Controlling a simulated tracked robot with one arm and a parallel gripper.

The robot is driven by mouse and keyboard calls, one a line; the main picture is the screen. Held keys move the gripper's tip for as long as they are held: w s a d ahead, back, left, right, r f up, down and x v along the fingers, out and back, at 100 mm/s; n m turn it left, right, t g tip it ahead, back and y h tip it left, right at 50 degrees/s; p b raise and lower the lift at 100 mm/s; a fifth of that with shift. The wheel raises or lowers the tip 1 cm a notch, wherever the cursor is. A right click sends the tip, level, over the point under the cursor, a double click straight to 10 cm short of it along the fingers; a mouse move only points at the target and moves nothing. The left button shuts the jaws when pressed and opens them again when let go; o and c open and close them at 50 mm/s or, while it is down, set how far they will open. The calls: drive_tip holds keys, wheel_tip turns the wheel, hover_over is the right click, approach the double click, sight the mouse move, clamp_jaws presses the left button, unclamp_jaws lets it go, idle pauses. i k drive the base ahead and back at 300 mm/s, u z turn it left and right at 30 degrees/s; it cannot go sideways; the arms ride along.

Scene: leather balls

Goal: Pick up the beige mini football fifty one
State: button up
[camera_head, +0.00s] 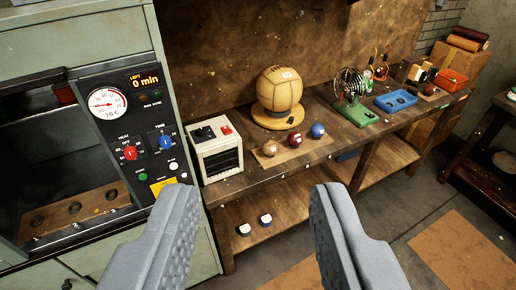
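A small beige-brown ball (270,148) with a pale label sits at the left end of a row on a wooden board on the workbench. The label's number is too small to read. A dark red ball (294,139) and a blue ball (318,131) sit to its right. A large beige stitched ball (280,87) with a label rests on a round yellow stand behind them. My gripper (255,205) is open and empty. Its two grey fingers are wide apart in the foreground, below the small balls in the picture and apart from them.
The workbench (240,183) has a white box device (217,150) at left, and a green-based wire cage (352,95), blue tray (396,101) and orange bin (450,80) at right. A grey oven-like machine (112,125) stands at left. Floor shows at lower right.

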sight(270, 147)
drive_tip(key=u, duration=0.3)
drive_tip(key=i, duration=1.5)
drive_tip(key=z, duration=0.6)
